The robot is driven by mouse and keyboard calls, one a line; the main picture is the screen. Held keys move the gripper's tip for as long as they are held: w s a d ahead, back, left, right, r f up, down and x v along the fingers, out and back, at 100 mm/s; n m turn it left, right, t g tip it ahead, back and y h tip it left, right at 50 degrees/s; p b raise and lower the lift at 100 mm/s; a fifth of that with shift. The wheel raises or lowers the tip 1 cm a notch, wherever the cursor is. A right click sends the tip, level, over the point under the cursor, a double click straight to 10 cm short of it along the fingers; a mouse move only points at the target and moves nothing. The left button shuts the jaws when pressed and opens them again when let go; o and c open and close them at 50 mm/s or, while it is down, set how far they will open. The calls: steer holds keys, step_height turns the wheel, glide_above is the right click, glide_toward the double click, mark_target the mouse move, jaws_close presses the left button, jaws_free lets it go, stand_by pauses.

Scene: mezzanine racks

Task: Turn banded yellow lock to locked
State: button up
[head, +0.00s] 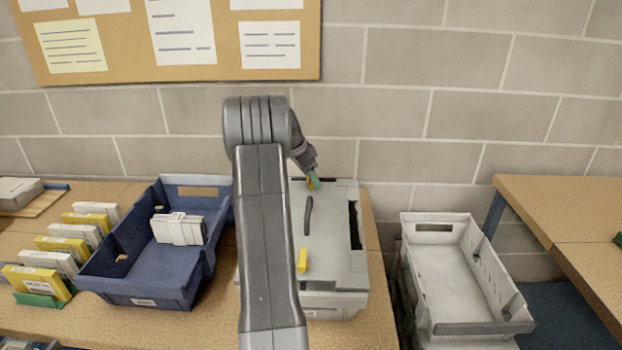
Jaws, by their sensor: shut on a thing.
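A grey case (335,250) with a dark handle (308,215) on its lid lies on the bench, partly hidden behind my arm. My gripper (312,180) is at the far edge of the case, pointing down and mostly hidden by my wrist. It is shut on a small yellow lock (315,185) with a teal band; only a little of the lock shows. A second yellow lock (302,261), with no band that I can see, stands near the front edge of the lid. Which way the gripped lock is turned cannot be made out.
A blue bin (150,298) holding a white banded bundle (179,229) stands left of the case. Yellow and white boxes (66,250) line the bench further left. A pale crate (460,270) stands at the right, by another table (570,205). A block wall is behind.

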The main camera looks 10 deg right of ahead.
steer(key=m+g+p, duration=0.1)
steer(key=m, duration=0.1)
steer(key=m+g, duration=0.1)
steer(key=m, duration=0.2)
steer(key=shift+w+m+p, duration=0.2)
steer(key=shift+m+p, duration=0.1)
steer(key=shift+p, duration=0.05)
stand_by(0.4)
steer(key=o, duration=1.4)
steer(key=shift+r, duration=0.1)
steer(key=v, duration=1.3)
steer(key=shift+w+a+r, duration=0.15)
steer(key=shift+r, duration=0.1)
steer(key=shift+f, duration=0.1)
steer(key=x, duration=1.3)
steer(key=shift+s+f, duration=0.2)
steer(key=shift+f, duration=0.1)
